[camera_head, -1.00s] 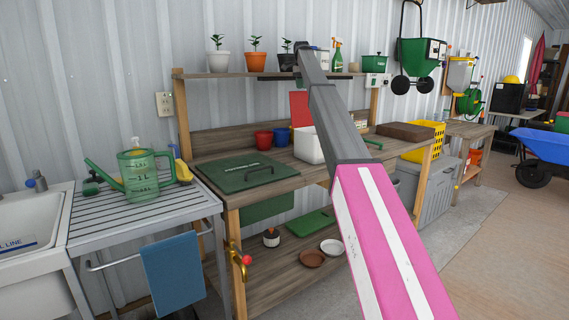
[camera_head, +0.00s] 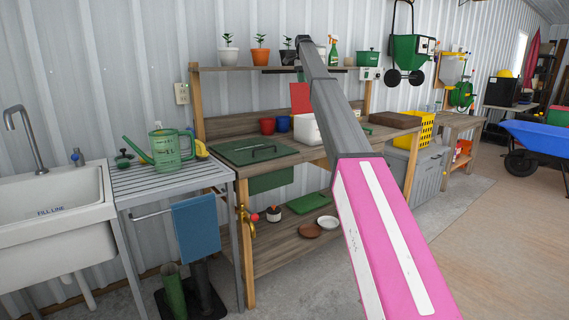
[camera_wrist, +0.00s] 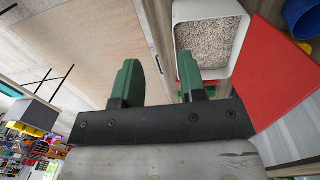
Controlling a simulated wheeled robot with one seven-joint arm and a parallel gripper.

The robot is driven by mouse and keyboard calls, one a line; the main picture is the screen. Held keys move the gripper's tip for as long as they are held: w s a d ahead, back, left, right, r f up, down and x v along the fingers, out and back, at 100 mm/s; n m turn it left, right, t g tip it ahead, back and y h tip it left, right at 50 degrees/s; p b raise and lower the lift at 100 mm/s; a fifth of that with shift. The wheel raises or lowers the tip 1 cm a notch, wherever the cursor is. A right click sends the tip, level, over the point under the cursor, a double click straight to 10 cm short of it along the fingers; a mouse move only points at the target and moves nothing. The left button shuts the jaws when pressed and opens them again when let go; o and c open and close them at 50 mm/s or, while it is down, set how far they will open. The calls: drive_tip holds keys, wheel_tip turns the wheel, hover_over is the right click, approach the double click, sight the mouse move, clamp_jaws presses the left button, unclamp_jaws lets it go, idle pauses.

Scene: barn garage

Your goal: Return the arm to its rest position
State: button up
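My arm (camera_head: 345,125), grey with a pink-and-white section, reaches from the lower right of the head view up toward the potting bench's shelf. In the wrist view my gripper (camera_wrist: 159,78) shows two green fingers set well apart with nothing between them. The gripper points down past the bench edge, with the floor below on the left. In the head view the gripper itself is mostly hidden behind the arm.
The potting bench (camera_head: 222,175) carries a white bin (camera_head: 306,128), whose grainy filling shows in the wrist view (camera_wrist: 212,35), and a red panel (camera_wrist: 275,75). A slatted side table (camera_head: 150,184) and sink (camera_head: 50,200) stand left. Open floor (camera_head: 510,235) lies right.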

drive_tip(key=s+d+f+n, duration=0.2)
drive_tip(key=s+f, duration=0.7)
drive_tip(key=f, duration=0.6)
drive_tip(key=s+d+f+n, duration=0.2)
drive_tip(key=s+f, duration=0.7)
drive_tip(key=f, duration=0.6)
drive_tip(key=s+d+f+n, duration=0.2)
drive_tip(key=s+f, duration=0.7)
drive_tip(key=f, duration=0.6)
drive_tip(key=s+d+f+n, duration=0.1)
drive_tip(key=s+f, duration=0.6)
drive_tip(key=s, duration=0.5)
drive_tip(key=s+d+f+n, duration=0.1)
drive_tip(key=s+f+n, duration=0.1)
drive_tip(key=s+f, duration=0.5)
drive_tip(key=s+d+f+n, duration=0.1)
drive_tip(key=s+f, duration=0.6)
drive_tip(key=s, duration=1.2)
drive_tip(key=shift+n+t, duration=0.3)
drive_tip(key=shift+n, duration=0.3)
